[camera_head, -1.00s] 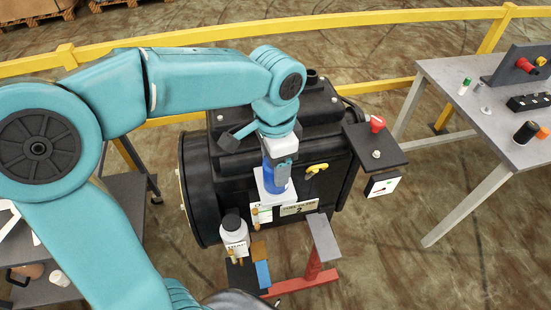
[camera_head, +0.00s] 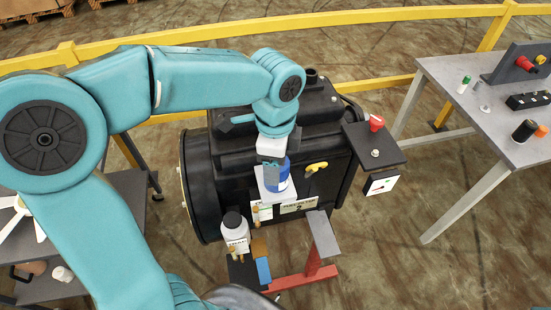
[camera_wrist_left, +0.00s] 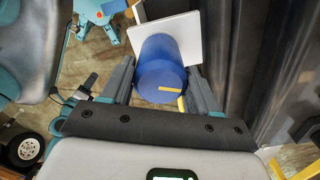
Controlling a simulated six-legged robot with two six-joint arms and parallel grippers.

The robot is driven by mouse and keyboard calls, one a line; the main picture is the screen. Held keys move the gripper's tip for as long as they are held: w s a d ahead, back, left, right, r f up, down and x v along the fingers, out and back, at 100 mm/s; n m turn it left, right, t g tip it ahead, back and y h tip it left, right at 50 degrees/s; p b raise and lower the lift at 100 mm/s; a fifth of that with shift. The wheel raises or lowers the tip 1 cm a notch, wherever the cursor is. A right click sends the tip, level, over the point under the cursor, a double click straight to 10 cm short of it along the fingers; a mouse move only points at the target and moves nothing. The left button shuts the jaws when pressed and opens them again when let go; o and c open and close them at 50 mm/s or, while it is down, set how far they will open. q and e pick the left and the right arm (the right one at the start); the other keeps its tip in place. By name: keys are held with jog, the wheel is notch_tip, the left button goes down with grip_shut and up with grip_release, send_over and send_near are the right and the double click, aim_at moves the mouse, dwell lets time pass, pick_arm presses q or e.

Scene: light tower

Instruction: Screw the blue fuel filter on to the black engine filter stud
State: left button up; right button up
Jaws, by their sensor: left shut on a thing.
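The blue fuel filter (camera_head: 279,176) is upright at the front of the black engine (camera_head: 235,155), just above or on a white bracket plate (camera_head: 264,190). It also shows in the left wrist view as a blue cylinder (camera_wrist_left: 161,66) with a yellow mark. My left gripper (camera_wrist_left: 160,82) has a finger on each side of the filter and is shut on it, reaching down from above. The black engine filter stud is hidden, so I cannot tell whether the filter touches it. My right gripper is not in view.
A white bottle with a black cap (camera_head: 235,232) stands in front of the engine. A yellow handle (camera_head: 317,167) sticks out right of the filter. A grey table (camera_head: 480,125) with small parts stands at the right. A yellow rail (camera_head: 370,87) runs behind.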

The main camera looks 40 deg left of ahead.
pick_arm(q)
jog(key=shift+s+f, duration=0.1)
jog(key=shift+f, duration=0.1)
jog(key=m, duration=0.2)
jog(key=shift+m+p, duration=0.4)
jog(key=shift+f+m, duration=0.1)
jog(key=shift+m, duration=1.1)
jog(key=o, duration=1.4)
jog(key=shift+c, duration=0.2)
notch_tip(320, 180, up, 16)
jog(key=shift+r, duration=0.25)
